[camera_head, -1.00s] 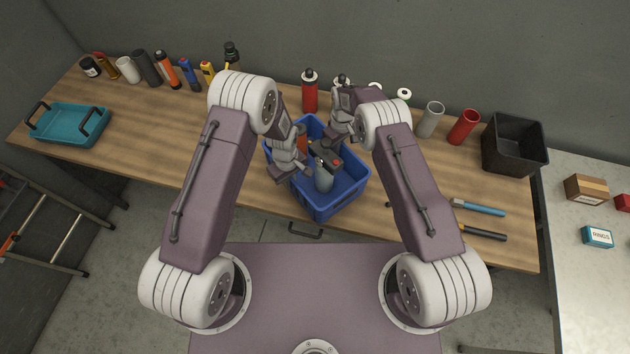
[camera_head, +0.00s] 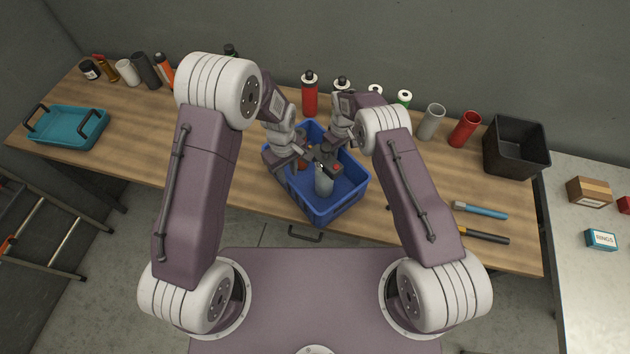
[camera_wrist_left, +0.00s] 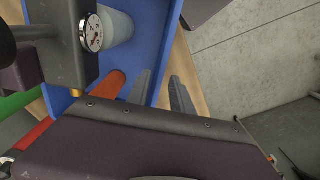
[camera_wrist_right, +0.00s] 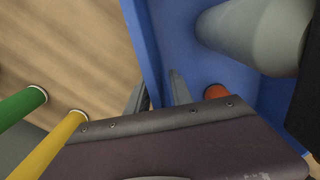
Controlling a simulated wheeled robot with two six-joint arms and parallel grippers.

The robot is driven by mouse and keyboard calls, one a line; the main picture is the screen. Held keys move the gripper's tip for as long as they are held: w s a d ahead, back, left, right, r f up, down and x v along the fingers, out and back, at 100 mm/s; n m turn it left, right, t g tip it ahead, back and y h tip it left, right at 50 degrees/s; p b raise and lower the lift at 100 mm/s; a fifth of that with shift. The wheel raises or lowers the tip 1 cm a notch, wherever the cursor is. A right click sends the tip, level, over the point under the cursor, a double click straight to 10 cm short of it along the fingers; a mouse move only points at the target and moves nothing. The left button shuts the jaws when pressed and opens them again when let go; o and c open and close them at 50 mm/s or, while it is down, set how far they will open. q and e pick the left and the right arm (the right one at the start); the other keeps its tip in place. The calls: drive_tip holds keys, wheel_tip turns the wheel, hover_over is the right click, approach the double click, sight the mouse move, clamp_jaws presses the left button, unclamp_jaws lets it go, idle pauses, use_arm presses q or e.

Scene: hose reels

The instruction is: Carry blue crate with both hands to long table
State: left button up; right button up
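The blue crate (camera_head: 340,208) stands on the wooden workbench, turned at an angle. It holds a pale grey cylinder (camera_head: 323,184), a dark tool with a gauge, seen in the left wrist view (camera_wrist_left: 88,35), and an orange-red cylinder (camera_wrist_right: 216,91). My left gripper (camera_head: 286,165) is at the crate's left wall; in its wrist view the open fingers (camera_wrist_left: 162,92) stand either side of the rim, with wood showing in the gap. My right gripper (camera_head: 334,147) is at the far wall; its fingers (camera_wrist_right: 158,92) look open and straddle the rim. Contact there is unclear.
On the wooden workbench (camera_head: 410,180) are a teal tray (camera_head: 68,127), bottles and tubes along the back, a black bin (camera_head: 515,150) and two hand tools (camera_head: 480,210). A pale table (camera_head: 595,280) at right bears small boxes. A ladder (camera_head: 50,235) leans at left.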

use_arm(q)
wheel_tip(320, 180, up, 3)
drive_tip(key=shift+f, duration=0.2)
use_arm(e)
drive_tip(key=shift+w+r, duration=0.1)
drive_tip(key=shift+r, duration=0.25)
wheel_tip(320, 180, up, 11)
drive_tip(key=shift+r, duration=0.15)
